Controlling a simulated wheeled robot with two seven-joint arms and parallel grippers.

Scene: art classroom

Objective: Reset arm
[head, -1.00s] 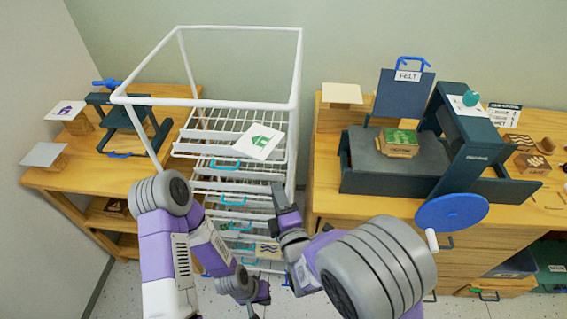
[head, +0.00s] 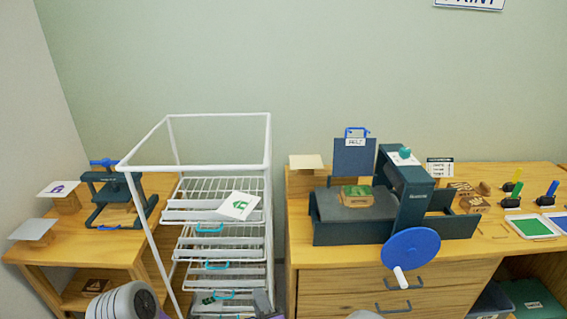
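My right gripper (head: 262,301) shows only as a small grey and purple part at the bottom edge, in front of the lower rack shelves. Its fingers are not clear enough to tell open from shut. A grey rounded link of my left arm shows at the bottom left; my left gripper is out of view. The white wire drying rack (head: 218,167) stands in the middle. A white card with a green house print (head: 239,206) lies on its top shelf.
The right wooden bench (head: 340,262) bears a dark press (head: 404,212) with a blue wheel (head: 411,249) jutting out front. A green-topped block (head: 356,196) sits on the press bed. The left bench (head: 66,252) holds a smaller press (head: 113,196).

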